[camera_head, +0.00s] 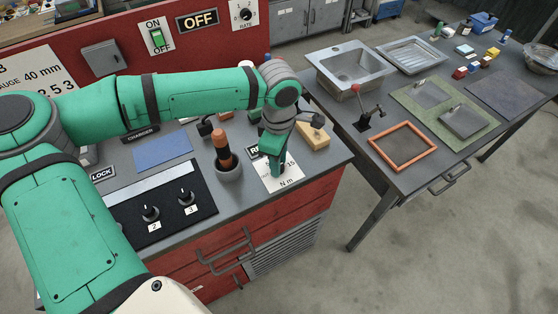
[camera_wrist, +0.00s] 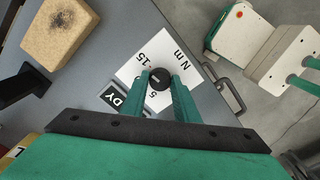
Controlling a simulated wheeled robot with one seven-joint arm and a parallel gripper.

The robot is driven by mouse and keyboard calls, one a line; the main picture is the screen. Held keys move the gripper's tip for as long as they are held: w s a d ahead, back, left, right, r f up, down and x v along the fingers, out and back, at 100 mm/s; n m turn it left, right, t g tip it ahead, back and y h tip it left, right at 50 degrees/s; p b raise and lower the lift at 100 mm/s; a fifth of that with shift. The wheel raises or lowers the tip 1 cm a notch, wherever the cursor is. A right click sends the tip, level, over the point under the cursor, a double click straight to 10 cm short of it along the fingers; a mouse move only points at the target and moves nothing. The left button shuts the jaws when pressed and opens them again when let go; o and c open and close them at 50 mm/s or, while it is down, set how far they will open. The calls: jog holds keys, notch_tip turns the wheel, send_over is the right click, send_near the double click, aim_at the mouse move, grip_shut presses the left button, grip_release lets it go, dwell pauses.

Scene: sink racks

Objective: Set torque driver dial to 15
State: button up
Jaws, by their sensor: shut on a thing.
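The torque driver dial is a round black knob (camera_wrist: 159,78) on a white card (camera_wrist: 138,66) marked 5, 15 and N m. In the wrist view my gripper (camera_wrist: 161,84) has its two green fingers on either side of the knob, shut on it. The knob's pointer is too small to read surely. In the head view my gripper (camera_head: 274,168) reaches down to the same card (camera_head: 287,182) at the bench's right end, and it hides the knob. The orange-handled driver (camera_head: 222,141) stands upright in a grey cup (camera_head: 229,172) just left of the card.
A black panel (camera_head: 168,217) with knobs 2 and 3 lies to the left. A tan block (camera_head: 314,135) and a partly hidden READY label (camera_wrist: 121,98) are close to the card. A second table (camera_head: 365,165) with sink and trays stands right, across a floor gap.

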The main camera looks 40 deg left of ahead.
jog(key=shift+r+m, duration=0.1)
jog(key=shift+m, duration=0.6)
jog(key=o, duration=1.1)
jog(key=shift+w, duration=0.1)
jog(key=shift+c, duration=0.2)
jog(key=shift+d, duration=0.2)
jog(key=shift+a+r, duration=0.2)
notch_tip(320, 180, up, 10)
jog(key=shift+d+r, duration=0.15)
jog(key=shift+d, duration=0.1)
jog(key=shift+w, duration=0.1)
